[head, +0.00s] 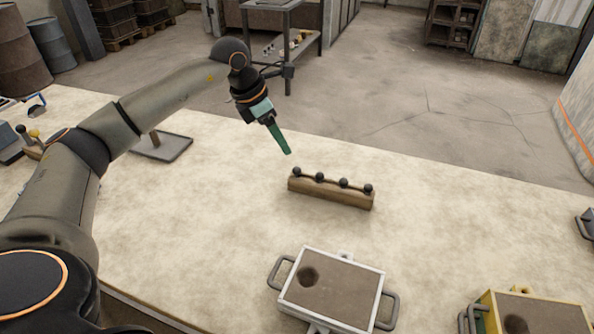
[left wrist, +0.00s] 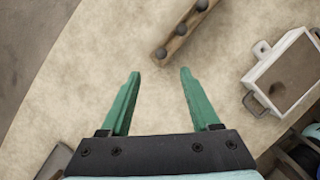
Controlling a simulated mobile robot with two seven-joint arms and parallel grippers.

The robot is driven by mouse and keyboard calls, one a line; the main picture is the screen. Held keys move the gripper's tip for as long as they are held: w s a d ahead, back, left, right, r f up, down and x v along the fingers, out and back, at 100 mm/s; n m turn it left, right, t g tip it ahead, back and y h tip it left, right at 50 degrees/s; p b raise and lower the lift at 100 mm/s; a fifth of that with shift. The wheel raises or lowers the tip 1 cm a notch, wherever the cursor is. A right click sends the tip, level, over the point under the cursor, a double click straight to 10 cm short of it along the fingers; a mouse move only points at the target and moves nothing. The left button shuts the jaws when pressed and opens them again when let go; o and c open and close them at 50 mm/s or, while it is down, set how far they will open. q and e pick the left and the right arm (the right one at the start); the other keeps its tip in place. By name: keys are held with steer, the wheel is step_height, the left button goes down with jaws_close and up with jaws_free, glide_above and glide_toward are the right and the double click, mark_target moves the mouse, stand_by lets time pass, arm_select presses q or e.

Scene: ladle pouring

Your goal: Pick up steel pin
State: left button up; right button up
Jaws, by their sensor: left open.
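A wooden block (head: 330,192) stands on the table, with several dark round-headed pieces (head: 320,177) in a row along its top. I cannot tell which, if any, is the steel pin; no shaft shows clearly. My left gripper (head: 288,152) is above the table, just behind and left of the block's left end, its green fingers pointing down. In the left wrist view its fingers (left wrist: 159,73) are apart with only bare table between them. The block (left wrist: 178,42) lies beyond the fingertips there, apart from them. My right gripper is not in view.
A metal-framed box (head: 338,284) with side handles and a brown, holed top stands in front of the block. A yellow box (head: 537,312) is at the lower right. A flat grey plate (head: 172,149) with a post lies at the left.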

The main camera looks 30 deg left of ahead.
mark_target(296, 168)
arm_select(q)
steer(key=x, duration=1)
steer(key=shift+d+f, duration=0.15)
jaws_close()
